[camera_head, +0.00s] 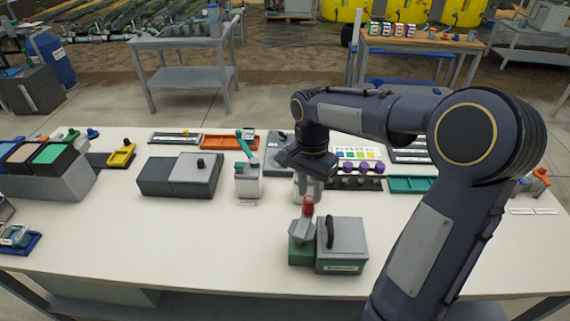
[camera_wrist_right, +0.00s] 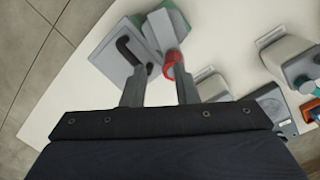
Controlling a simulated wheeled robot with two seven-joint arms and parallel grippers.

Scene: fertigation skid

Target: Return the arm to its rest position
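My right arm reaches in from the right in the head view, and its gripper (camera_head: 307,190) points down over the table. In the right wrist view its two fingers (camera_wrist_right: 160,78) stand apart with nothing held between them. Below them is a green and grey box with a grey lid (camera_head: 345,240) and a black handle (camera_head: 330,232). Beside the lid is a grey fitting with a red handle (camera_head: 308,206). The red handle (camera_wrist_right: 170,64) shows near one fingertip; I cannot tell whether they touch. My left gripper is not in view.
The white table (camera_head: 180,235) has clear room at front left. A white bottle with a teal top (camera_head: 248,180), a grey box (camera_head: 195,175), an orange tray (camera_head: 230,142) and a teal tray (camera_head: 410,184) stand farther back. A dark rack with purple knobs (camera_head: 355,183) is behind the gripper.

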